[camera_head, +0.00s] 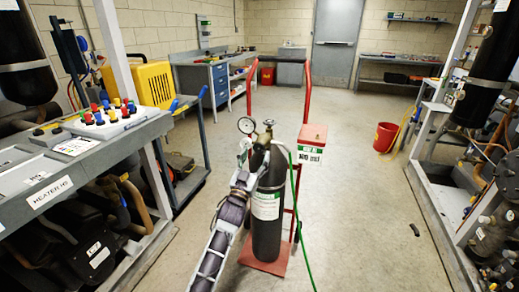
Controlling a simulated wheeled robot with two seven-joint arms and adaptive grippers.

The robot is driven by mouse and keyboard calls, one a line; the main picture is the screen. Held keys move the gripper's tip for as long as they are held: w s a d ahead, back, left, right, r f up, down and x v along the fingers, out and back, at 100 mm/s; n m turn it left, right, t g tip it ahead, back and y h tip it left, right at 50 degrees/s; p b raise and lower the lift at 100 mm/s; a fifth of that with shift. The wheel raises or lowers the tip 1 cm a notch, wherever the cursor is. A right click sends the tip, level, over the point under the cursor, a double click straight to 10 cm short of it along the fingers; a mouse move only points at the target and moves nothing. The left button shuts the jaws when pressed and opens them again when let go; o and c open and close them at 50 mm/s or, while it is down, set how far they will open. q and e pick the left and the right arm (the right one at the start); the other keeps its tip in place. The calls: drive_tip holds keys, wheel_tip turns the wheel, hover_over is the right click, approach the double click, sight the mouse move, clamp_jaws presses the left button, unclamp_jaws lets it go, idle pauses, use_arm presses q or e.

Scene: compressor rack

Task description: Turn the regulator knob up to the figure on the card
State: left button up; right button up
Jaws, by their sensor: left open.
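A dark gas cylinder (267,225) stands upright on a red hand trolley (307,90) in the middle of the floor. A round white gauge (246,125) sits at its upper left, beside the brass valve (268,127) on top. My left gripper (246,150) is open at the regulator, just below the gauge, left of the cylinder's neck. The regulator knob is not clearly visible; my gripper covers that area, and I cannot tell whether they touch. A white and green card (309,153) is on the front of a red box on the trolley; its figure is too small to read. My right gripper is not in view.
A green hose (301,225) runs down the cylinder's right side. A grey console (80,150) with coloured knobs stands at left, machinery at right. A red bucket (385,137) stands farther back. The floor right of the trolley is mostly clear.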

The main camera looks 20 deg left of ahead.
sight(259, 149)
use_arm(q)
drive_tip(key=shift+b+x, duration=0.4)
drive_tip(key=shift+x, duration=2.1)
drive_tip(key=c, duration=1)
drive_tip(key=shift+c, duration=0.2)
drive_tip(key=shift+r+m+p, duration=0.1)
drive_tip(key=shift+m+p, duration=0.4)
drive_tip(key=shift+m+h+p, duration=0.4)
drive_tip(key=shift+m+h, duration=0.1)
drive_tip(key=shift+h, duration=0.1)
